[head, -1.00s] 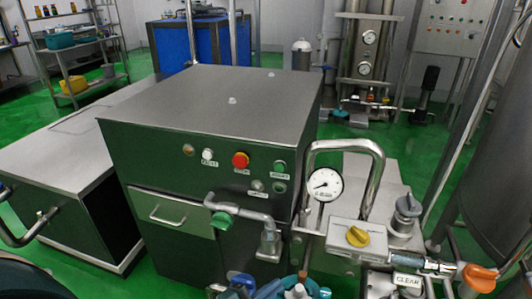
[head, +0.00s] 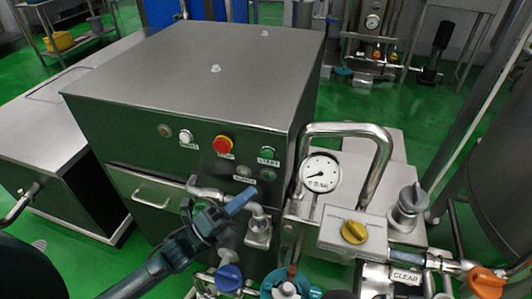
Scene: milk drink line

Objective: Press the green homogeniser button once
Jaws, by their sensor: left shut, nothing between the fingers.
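The homogeniser (head: 190,75) is a steel cabinet with a dark front panel. The green button (head: 268,153) sits at the right end of the panel, with a START label under it. My left gripper (head: 243,200) reaches in from the lower left, its blue fingertips shut and empty. In the picture the tips are below and slightly left of the green button, apart from it. The gripper covers part of the lower panel and the pipe in front of it. My right gripper is not in view.
A red button (head: 223,144) and a white button (head: 186,136) share the panel. A pressure gauge (head: 320,173), a bent steel pipe (head: 350,130) and a yellow knob (head: 354,231) stand to the right. A blue valve handle (head: 229,277) is below the gripper.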

